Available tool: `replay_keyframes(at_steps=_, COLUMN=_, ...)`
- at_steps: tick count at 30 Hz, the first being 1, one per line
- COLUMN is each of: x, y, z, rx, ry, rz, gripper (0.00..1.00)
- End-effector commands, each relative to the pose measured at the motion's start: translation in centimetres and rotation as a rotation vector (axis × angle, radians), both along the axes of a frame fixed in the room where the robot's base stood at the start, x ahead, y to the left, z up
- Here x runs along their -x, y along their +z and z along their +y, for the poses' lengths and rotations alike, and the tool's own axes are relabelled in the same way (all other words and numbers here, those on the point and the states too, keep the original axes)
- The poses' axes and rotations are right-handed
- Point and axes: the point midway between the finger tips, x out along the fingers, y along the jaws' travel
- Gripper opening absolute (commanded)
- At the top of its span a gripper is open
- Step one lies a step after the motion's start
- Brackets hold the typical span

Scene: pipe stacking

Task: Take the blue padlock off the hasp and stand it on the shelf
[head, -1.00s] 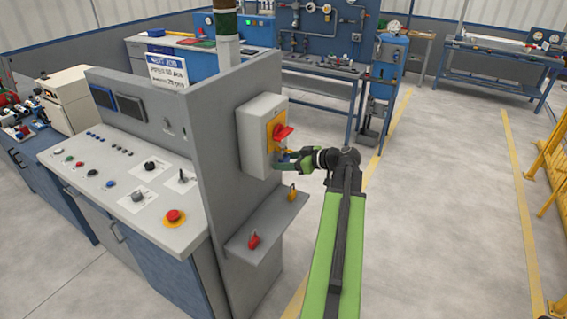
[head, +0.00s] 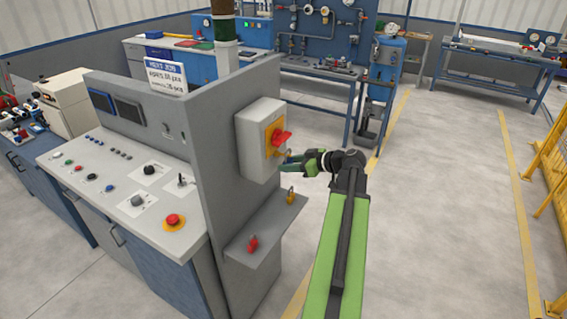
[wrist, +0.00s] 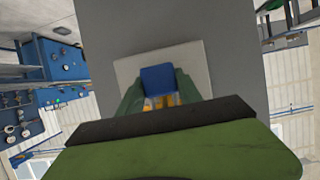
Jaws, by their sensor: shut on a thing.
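The blue padlock (wrist: 158,78) sits between my green fingers in the wrist view, its body facing the camera. My gripper (wrist: 158,95) is shut on it. In the head view my gripper (head: 290,162) is just right of the grey switch box (head: 256,140), below its red handle (head: 282,138) and yellow plate (head: 268,146). The padlock is only a small blue patch there. Whether its shackle is still through the hasp cannot be told. The grey shelf (head: 262,228) juts from the panel below the box.
A red padlock (head: 252,244) stands on the near part of the shelf and a yellow padlock (head: 291,196) at its far end. Bare shelf lies between them. The grey panel (head: 222,165) rises to the left. Open floor lies right of my arm.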

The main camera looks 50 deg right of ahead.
Motion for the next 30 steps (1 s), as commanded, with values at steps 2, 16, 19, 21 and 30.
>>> replay_keyframes(at_steps=2, x=2.1, y=-0.1, z=-0.5, rx=0.0, ry=-0.004, rz=-0.001, gripper=0.0)
replay_keyframes(at_steps=16, x=13.9, y=-0.1, z=-3.5, rx=0.0, ry=-0.002, rz=-0.001, gripper=0.0)
replay_keyframes(at_steps=19, x=14.8, y=-0.1, z=-3.7, rx=0.001, ry=0.0, rz=-0.001, gripper=0.0)
replay_keyframes(at_steps=21, x=15.2, y=-0.1, z=-3.8, rx=0.001, ry=0.0, rz=-0.001, gripper=0.0)
replay_keyframes(at_steps=30, x=15.3, y=-0.1, z=-3.7, rx=0.0, ry=0.001, rz=-0.001, gripper=0.0)
